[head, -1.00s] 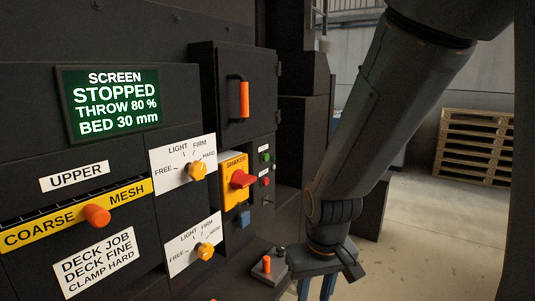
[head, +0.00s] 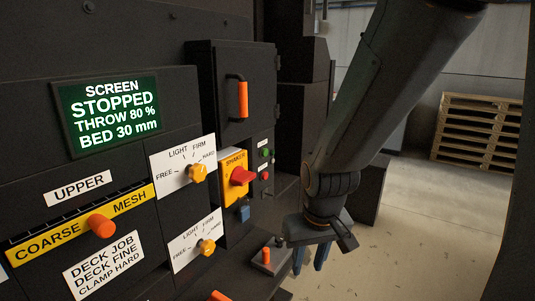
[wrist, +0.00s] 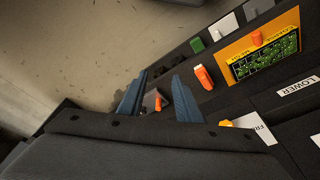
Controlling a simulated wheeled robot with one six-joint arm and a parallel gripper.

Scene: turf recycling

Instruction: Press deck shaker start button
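The shaker panel has a yellow plate marked SHAKER (head: 234,160) with a red rotary switch (head: 243,176). Right of it are a green button (head: 265,152) and a red button (head: 265,176), whose small labels are unreadable. The screen (head: 110,108) reads STOPPED, THROW 80 %, BED 30 mm. My gripper (head: 309,262) is right of and below these buttons, pointing down and touching nothing visible. In the wrist view, its blue fingers (wrist: 160,88) are apart with nothing gripped.
A box with an orange lever (head: 266,256) stands close left of my gripper; it shows between the fingers in the wrist view (wrist: 158,101). An orange door handle (head: 242,99) and yellow clamp knobs (head: 198,173) stick out. A pallet stack (head: 480,130) stands behind, with open floor before it.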

